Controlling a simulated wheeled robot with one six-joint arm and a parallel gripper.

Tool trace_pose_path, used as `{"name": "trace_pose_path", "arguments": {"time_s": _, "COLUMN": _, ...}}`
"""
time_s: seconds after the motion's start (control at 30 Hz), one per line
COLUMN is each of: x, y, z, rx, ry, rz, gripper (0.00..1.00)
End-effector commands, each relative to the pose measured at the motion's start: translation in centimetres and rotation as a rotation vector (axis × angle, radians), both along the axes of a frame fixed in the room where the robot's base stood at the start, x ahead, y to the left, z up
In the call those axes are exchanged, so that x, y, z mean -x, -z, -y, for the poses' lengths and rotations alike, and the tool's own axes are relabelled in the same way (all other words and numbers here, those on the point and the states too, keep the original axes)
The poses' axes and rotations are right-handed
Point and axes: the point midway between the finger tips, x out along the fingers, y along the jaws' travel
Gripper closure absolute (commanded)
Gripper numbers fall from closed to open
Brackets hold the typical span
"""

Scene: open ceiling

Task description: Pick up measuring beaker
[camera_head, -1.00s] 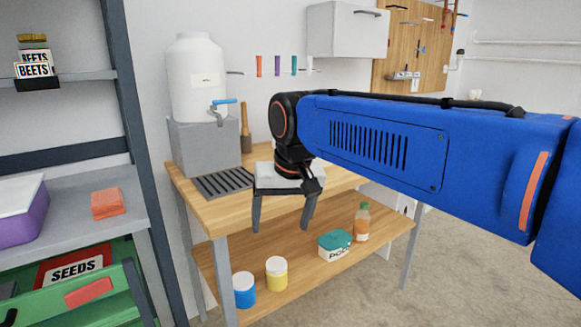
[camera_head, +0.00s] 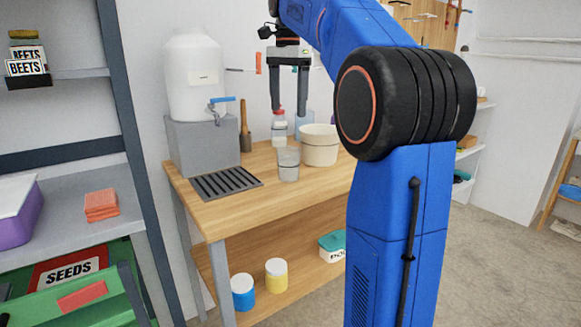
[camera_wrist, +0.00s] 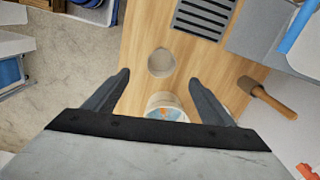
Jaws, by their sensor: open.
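The measuring beaker, a small clear cup (camera_head: 288,164), stands upright on the wooden table, right of the drain grate. My gripper (camera_head: 289,110) is open and empty, pointing down above the table, higher than the beaker. In the wrist view the beaker lies just beyond and between the two fingertips (camera_wrist: 160,78), with a clear gap to both.
A cream tub (camera_head: 320,147) stands close right of the beaker. A bottle (camera_head: 279,128) stands behind. The grate (camera_head: 226,183), mallet (camera_head: 246,130) and water tank (camera_head: 195,78) are to the left. Bare wood (camera_head: 240,222) lies in front of the beaker.

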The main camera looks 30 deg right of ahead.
Motion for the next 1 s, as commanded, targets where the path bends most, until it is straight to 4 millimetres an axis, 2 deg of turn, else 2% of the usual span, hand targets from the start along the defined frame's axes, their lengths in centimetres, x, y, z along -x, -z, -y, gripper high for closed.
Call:
{"name": "trace_pose_path", "arguments": {"time_s": 0.13, "x": -0.8, "y": -0.5, "z": 0.8, "rx": -0.004, "ry": 0.046, "rz": -0.011, "gripper": 0.24}}
{"name": "trace_pose_path", "arguments": {"time_s": 0.23, "x": -0.8, "y": 0.1, "z": 0.8, "rx": -0.004, "ry": 0.054, "rz": -0.015, "gripper": 0.24}}
{"name": "trace_pose_path", "arguments": {"time_s": 0.8, "x": -0.7, "y": 9.8, "z": 0.8, "rx": -0.005, "ry": 0.051, "rz": -0.016, "gripper": 0.24}}
{"name": "trace_pose_path", "arguments": {"time_s": 1.0, "x": -0.8, "y": 11.5, "z": 0.8, "rx": -0.005, "ry": 0.051, "rz": -0.014, "gripper": 0.24}}
